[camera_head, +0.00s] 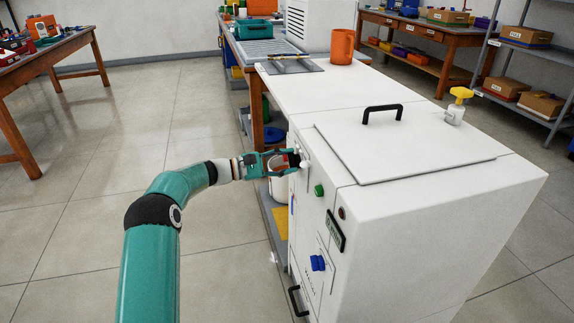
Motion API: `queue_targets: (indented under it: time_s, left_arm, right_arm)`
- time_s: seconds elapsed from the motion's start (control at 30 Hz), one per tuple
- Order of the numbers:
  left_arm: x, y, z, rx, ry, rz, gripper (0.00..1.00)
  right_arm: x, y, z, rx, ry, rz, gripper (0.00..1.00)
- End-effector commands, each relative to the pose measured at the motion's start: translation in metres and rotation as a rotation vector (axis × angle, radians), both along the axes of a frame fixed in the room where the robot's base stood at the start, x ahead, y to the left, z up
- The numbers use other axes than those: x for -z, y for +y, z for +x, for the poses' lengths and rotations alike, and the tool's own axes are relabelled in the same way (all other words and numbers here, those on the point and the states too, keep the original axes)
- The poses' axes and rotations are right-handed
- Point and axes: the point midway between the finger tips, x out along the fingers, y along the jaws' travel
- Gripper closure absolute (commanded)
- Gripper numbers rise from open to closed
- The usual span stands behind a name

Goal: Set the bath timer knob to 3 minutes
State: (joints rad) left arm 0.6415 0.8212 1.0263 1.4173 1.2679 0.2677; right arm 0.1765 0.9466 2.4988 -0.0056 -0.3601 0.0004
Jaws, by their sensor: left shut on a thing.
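The white bath machine (450,222) stands at the centre right, its control panel facing left. My left gripper (297,162) is at the upper far end of this panel, its fingers shut on a small pale knob (304,165). The fingers hide most of this knob, and its dial marks and pointer cannot be read. That it is the timer knob cannot be told from a label. My right gripper is not in view.
The panel also has a green button (319,190), a dark red lamp (342,212), a small display (336,231) and a blue knob (317,263). A lid with a black handle (382,114) and a yellow-topped valve (457,105) are on top. Open floor lies left.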

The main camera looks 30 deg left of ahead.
Motion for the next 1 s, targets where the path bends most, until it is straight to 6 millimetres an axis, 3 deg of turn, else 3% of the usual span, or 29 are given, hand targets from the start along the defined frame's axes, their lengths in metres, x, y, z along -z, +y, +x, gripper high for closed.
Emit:
queue_targets:
  time_s: [0.6,1.0]
  left_arm:
    - [0.008,-0.008,0.0,0.008,-0.317,0.37,0.91]
    - [0.007,-0.009,-0.001,0.012,-0.466,0.545,0.91]
  right_arm:
    - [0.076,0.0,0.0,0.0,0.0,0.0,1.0]
    - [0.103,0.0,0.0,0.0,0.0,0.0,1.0]
